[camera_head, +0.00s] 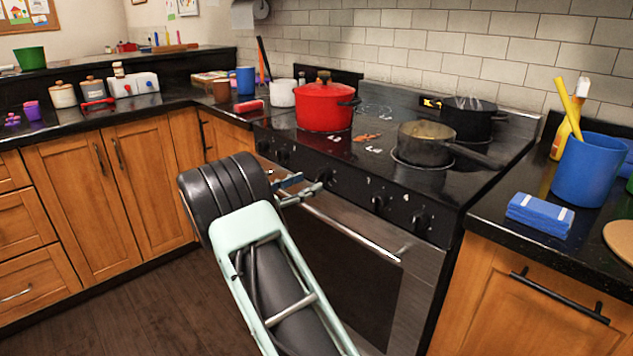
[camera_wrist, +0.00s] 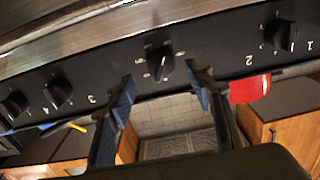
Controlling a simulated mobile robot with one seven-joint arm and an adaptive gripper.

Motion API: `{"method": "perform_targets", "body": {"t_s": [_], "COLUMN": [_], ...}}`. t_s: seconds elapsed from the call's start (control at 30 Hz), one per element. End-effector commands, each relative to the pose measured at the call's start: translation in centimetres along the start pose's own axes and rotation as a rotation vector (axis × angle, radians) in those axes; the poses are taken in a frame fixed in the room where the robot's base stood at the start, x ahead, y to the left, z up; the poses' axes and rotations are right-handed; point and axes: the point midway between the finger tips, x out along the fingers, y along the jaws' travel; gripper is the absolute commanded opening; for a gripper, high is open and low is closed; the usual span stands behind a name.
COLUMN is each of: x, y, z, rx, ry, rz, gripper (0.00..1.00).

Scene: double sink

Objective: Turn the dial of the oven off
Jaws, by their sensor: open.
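The oven (camera_head: 340,240) has a black front panel with a row of black dials above its door handle. In the wrist view, the middle dial (camera_wrist: 160,63) has white marks around it and no burner number beside it. My gripper (camera_wrist: 163,88) is open, with its two blue-padded fingers on either side of this dial's place in the picture. I cannot tell whether they touch it. In the head view, my gripper (camera_head: 303,190) is at the panel's middle, and the fingers and arm hide part of the panel there.
Numbered burner dials (camera_wrist: 282,36) flank the middle dial on both sides. The oven door handle (camera_head: 350,228) runs below the panel. A red pot (camera_head: 325,106), a saucepan (camera_head: 425,146) and a dark pot (camera_head: 470,120) stand on the stovetop. Counters border both sides.

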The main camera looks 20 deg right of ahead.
Motion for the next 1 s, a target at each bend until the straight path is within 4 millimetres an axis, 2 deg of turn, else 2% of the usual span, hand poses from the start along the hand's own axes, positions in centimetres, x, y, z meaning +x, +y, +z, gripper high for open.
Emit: {"method": "perform_targets", "body": {"t_s": [0.1, 0.3, 0.67, 1.0], "x": [2.3, 4.5, 5.0, 5.0], "y": [0.1, 0.0, 0.0, 0.0], "z": [0.2, 0.1, 0.0, 0.0], "rx": [-0.001, -0.001, -0.001, -0.002], "ry": [-0.001, -0.002, -0.002, -0.002], "rz": [0.003, 0.000, -0.001, 0.000], "gripper": [0.48, 0.48, 0.48, 0.12]}}
